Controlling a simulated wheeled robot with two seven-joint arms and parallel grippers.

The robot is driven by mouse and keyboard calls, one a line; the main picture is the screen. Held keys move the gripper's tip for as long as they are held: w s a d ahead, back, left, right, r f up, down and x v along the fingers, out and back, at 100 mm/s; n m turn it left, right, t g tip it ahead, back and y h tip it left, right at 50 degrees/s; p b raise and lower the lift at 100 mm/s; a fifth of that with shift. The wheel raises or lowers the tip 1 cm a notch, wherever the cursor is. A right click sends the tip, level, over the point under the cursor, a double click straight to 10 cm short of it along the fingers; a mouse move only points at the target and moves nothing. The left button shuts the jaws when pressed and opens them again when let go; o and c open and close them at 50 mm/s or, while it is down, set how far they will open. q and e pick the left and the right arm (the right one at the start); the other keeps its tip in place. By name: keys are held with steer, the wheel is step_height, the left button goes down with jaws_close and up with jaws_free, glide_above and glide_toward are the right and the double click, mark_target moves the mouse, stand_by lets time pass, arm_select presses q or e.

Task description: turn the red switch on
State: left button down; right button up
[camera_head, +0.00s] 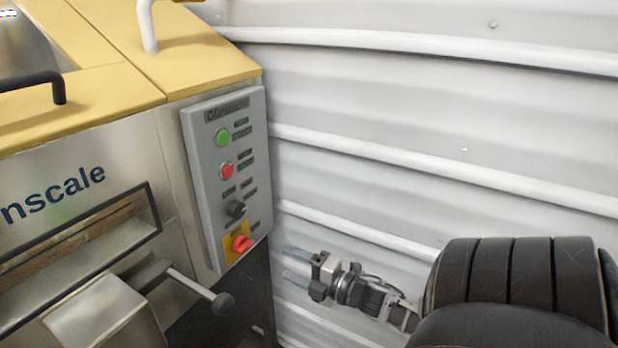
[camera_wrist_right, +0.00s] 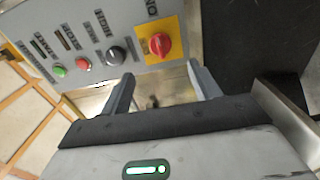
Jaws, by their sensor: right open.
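The red switch (camera_head: 241,243) is a rotary knob on a yellow plate at the bottom of the grey control panel (camera_head: 205,190). It also shows in the right wrist view (camera_wrist_right: 160,44), at the top, beyond the fingers and between their directions. My right gripper (camera_head: 292,264) is to the right of the panel, a little lower than the switch in the head view, and apart from it. In the wrist view its two fingers (camera_wrist_right: 162,88) are spread with nothing between them. My left gripper is in neither view.
Above the switch are a black knob (camera_head: 236,209), a red button (camera_head: 227,170) and a green button (camera_head: 222,136). A lever with a black ball (camera_head: 222,304) sticks out from the machine at lower left. A white corrugated wall (camera_head: 430,110) stands behind my right arm.

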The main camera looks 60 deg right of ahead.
steer(key=s, duration=0.4)
steer(key=shift+d, duration=0.15)
stand_by(0.4)
steer(key=s+a+f+m+g+y+p, duration=0.1)
steer(key=a+m, duration=0.7)
steer(key=a, duration=0.8)
steer(key=s+a+f+m+g+y+p, duration=0.1)
steer(key=s+a+m+g, duration=0.3)
steer(key=a, duration=1.2)
steer(key=f+m+g, duration=0.1)
steer(key=m+g, duration=0.1)
steer(key=m, duration=0.2)
steer(key=shift+m, duration=0.4)
steer(key=shift+s, duration=0.1)
